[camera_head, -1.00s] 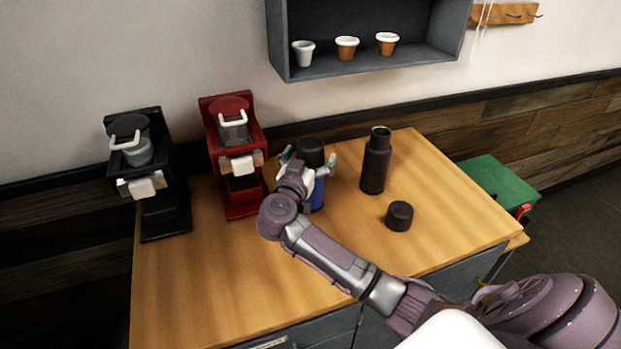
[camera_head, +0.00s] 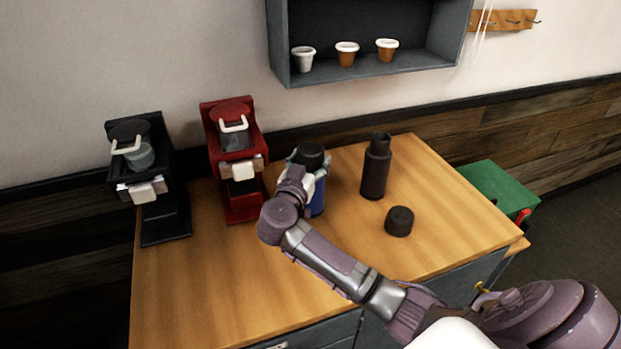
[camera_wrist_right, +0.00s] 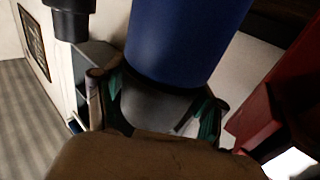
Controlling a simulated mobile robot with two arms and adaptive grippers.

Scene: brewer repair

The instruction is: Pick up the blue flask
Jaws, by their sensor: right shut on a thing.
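The blue flask (camera_head: 317,196) has a dark lid and stands upright on the wooden counter, to the right of the red brewer. The gripper and wrist hide part of the flask. In the right wrist view the flask's blue body (camera_wrist_right: 185,38) fills the upper middle, between the fingers. I cannot tell whether its base touches the counter. My left gripper is not in view.
A red brewer (camera_head: 233,160) stands close on the left, with a black brewer (camera_head: 160,185) beyond it. A dark open flask (camera_head: 375,170) and a loose black cap (camera_head: 399,221) are to the right. A shelf (camera_head: 365,60) with cups hangs above. The counter's front left (camera_head: 200,285) is clear.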

